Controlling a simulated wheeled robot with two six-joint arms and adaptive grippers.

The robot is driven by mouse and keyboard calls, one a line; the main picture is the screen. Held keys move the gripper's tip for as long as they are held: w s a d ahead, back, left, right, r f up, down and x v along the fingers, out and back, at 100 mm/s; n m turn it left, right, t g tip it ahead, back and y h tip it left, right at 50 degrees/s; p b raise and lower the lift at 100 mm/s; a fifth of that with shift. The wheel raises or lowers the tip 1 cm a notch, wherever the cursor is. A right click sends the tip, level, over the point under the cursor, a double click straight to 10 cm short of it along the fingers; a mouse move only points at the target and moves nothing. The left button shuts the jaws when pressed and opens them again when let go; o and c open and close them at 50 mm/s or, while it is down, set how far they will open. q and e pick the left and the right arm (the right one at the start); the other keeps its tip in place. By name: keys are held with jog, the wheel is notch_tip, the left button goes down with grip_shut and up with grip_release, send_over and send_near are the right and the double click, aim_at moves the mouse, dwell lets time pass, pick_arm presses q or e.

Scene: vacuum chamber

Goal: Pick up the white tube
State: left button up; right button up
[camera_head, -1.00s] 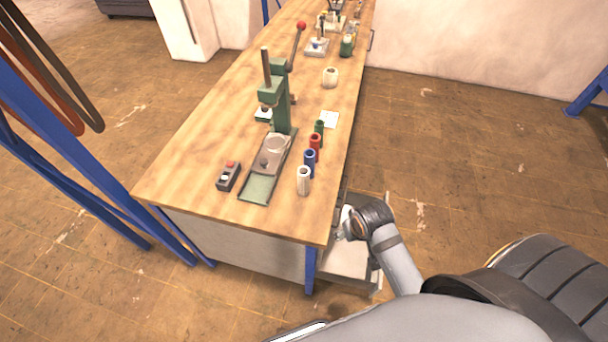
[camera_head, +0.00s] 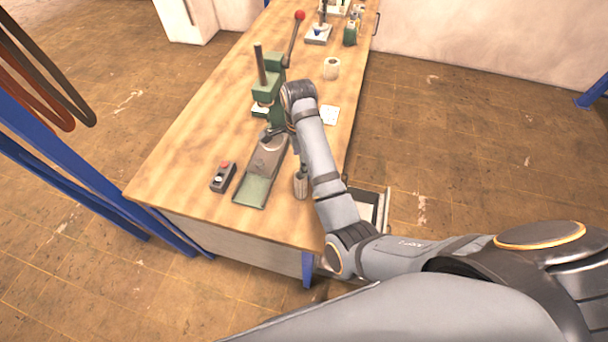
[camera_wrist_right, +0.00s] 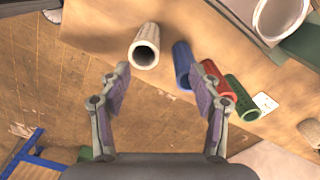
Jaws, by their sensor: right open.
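The white tube (camera_wrist_right: 147,46) stands upright at the near right edge of the table; in the head view it shows in shadow (camera_head: 300,186) beside my right forearm. My right gripper (camera_wrist_right: 166,92) is open and empty. In the wrist view its fingers are spread, with the white tube beyond the fingertips, a little left of centre and apart from them. In the head view my right arm reaches over the table and largely hides the gripper. My left gripper is not in view.
Blue (camera_wrist_right: 183,66), red (camera_wrist_right: 218,84) and green (camera_wrist_right: 242,98) tubes stand in a row next to the white one; my arm hides them in the head view. A green press (camera_head: 268,98) and a control box (camera_head: 223,177) stand to the left.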

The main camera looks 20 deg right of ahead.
aim_at(301, 183)
jog(key=f+p, duration=0.1)
jog(key=f, duration=0.2)
jog(key=s+f+p, duration=0.1)
jog(key=f, duration=0.2)
jog(key=s+f+p, duration=0.1)
jog(key=f, duration=0.2)
jog(key=shift+s+a, duration=0.15)
jog(key=shift+a, duration=0.25)
jog(key=shift+f, duration=0.45)
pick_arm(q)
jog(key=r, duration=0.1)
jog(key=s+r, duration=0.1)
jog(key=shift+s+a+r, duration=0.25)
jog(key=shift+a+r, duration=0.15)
pick_arm(e)
jog(key=c, duration=1.1)
